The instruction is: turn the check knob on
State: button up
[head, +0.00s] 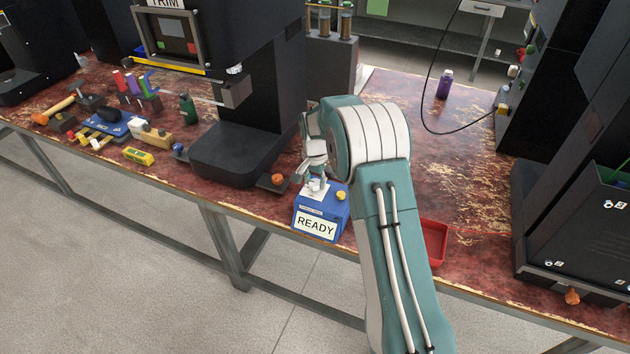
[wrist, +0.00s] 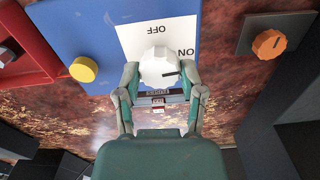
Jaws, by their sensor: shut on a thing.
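The check knob (wrist: 158,67) is a white round knob with a dark pointer line, on a white plate (wrist: 130,40) marked OFF and ON. The plate is on a blue box (head: 338,215) with a READY sign (head: 317,226). In the wrist view the words are upside down and the pointer line points right, towards the ON side. My gripper (wrist: 160,78) is shut on the knob, one finger on each side. In the head view my gripper (head: 317,172) reaches down onto the box top and partly hides the knob.
A yellow button (wrist: 83,69) is on the box beside the plate. A red tray (head: 434,242) stands right of the box, partly behind my arm. Tools lie at the left of the bench.

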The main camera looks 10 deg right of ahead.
aim_at(314, 182)
jog(key=shift+a+f+m, duration=0.1)
jog(key=shift+f+m, duration=0.05)
jog(key=shift+m, duration=0.35)
dwell(0.3)
jog(key=o, duration=1.1)
jog(key=shift+o, duration=0.2)
notch_tip(314, 182, up, 12)
